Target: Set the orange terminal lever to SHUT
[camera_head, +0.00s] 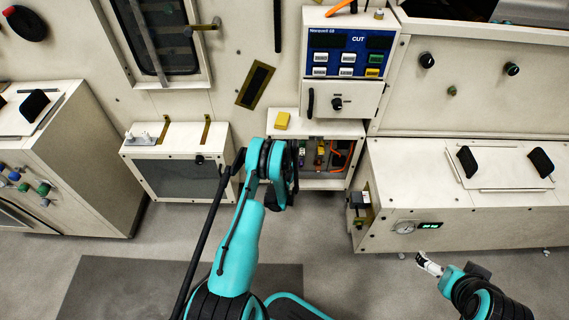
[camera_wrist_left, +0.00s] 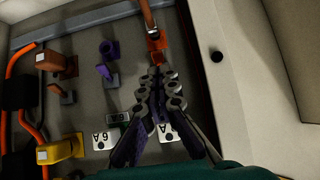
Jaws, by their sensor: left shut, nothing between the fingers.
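In the left wrist view an orange lever (camera_wrist_left: 156,44) sits at the top of the panel, just beyond my left gripper's fingertips. My left gripper (camera_wrist_left: 160,75) is shut and empty, with its tips close to the lever's lower end. I cannot tell whether they touch. The lever's setting is not readable. In the head view my left arm reaches to the open compartment (camera_head: 345,176) below the control unit and hides part of it. My right gripper (camera_head: 428,264) is in front of the right cabinet, too small to tell open from shut.
Beside the lever are a purple part (camera_wrist_left: 108,52), a brown-orange block (camera_wrist_left: 56,63) and a yellow block (camera_wrist_left: 60,150). Orange cables (camera_wrist_left: 20,60) run along the left. A pale wall (camera_wrist_left: 222,100) stands close right of the gripper. A yellow block (camera_head: 283,121) lies on the ledge above the compartment.

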